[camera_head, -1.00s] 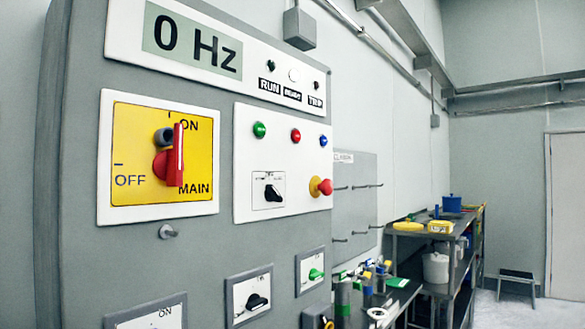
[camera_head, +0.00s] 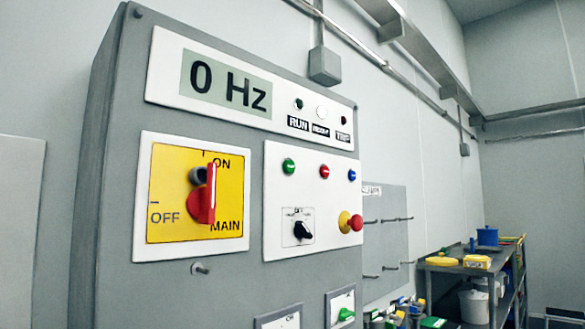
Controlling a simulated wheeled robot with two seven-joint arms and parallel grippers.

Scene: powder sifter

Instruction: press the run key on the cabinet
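The grey cabinet (camera_head: 110,200) fills the left and middle of the view. Its display (camera_head: 226,87) reads 0 Hz. A white plate holds a green button (camera_head: 289,166), a red button (camera_head: 325,172) and a blue button (camera_head: 352,175). Below them are a black selector (camera_head: 301,230) and a red mushroom button (camera_head: 354,222) on a yellow collar. The red main switch handle (camera_head: 205,196) stands upright on a yellow plate. Neither gripper shows.
Smaller switch plates sit low on the cabinet, one with a green knob (camera_head: 345,314). To the right, a bench (camera_head: 450,268) carries yellow items (camera_head: 477,261) and a blue pot (camera_head: 487,236). A pegboard with hooks (camera_head: 385,235) hangs behind the cabinet.

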